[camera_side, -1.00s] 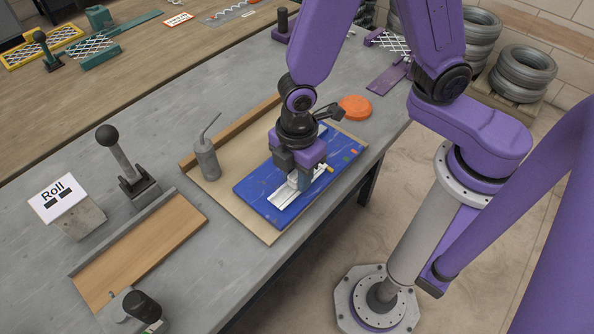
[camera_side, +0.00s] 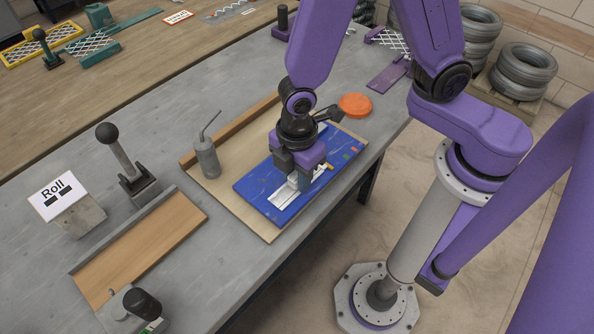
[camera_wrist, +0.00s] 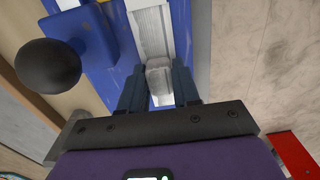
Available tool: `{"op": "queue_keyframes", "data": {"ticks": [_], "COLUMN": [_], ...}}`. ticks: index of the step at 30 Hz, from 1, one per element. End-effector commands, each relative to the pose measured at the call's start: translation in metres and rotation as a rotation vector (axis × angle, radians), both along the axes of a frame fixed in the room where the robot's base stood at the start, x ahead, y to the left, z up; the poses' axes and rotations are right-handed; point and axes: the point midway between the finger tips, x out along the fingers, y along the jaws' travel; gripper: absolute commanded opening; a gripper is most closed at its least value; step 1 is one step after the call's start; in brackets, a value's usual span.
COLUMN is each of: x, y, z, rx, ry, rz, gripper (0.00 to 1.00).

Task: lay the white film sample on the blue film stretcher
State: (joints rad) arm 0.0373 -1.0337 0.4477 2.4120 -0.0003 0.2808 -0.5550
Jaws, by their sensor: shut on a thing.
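The blue film stretcher (camera_side: 262,187) is a flat blue panel lying on a tan board on the grey bench. It also shows in the wrist view (camera_wrist: 181,22). A white strip (camera_side: 283,196), seemingly the film sample, lies along the panel under my gripper. In the wrist view the white strip (camera_wrist: 150,32) runs up from between my fingers, with blue on both sides. My gripper (camera_wrist: 160,88) is shut on a small pale grey block (camera_wrist: 159,70) at the strip's near end. Whether block and strip are one piece I cannot tell. The side view hides the strip's far part behind my gripper (camera_side: 299,184).
A grey bottle with a bent spout (camera_side: 206,158) stands left of the panel. An orange disc (camera_side: 355,105) lies behind it. A black-knobbed lever (camera_side: 122,165), a Roll sign (camera_side: 58,193) and a wooden tray (camera_side: 140,252) stand further left. Bare bench lies between.

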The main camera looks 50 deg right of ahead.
Motion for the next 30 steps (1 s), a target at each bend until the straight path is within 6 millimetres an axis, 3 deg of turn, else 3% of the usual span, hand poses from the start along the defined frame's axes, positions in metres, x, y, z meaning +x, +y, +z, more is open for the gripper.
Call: {"op": "queue_keyframes", "data": {"ticks": [4,5,7,8,20,30], "x": [0.000,0.000,0.000,0.000,0.000,0.001], "y": [0.000,0.000,0.000,0.000,0.000,0.001], "z": [-0.003,-0.003,-0.003,-0.003,0.002,0.045], "rx": [-0.001,-0.001,-0.001,-0.001,0.001,0.005], "ry": [0.001,0.001,0.001,0.001,-0.001,-0.003], "rz": [0.000,0.000,0.000,0.000,0.000,0.000], "gripper": [0.03,0.34,0.57,0.61,0.61,0.61]}}
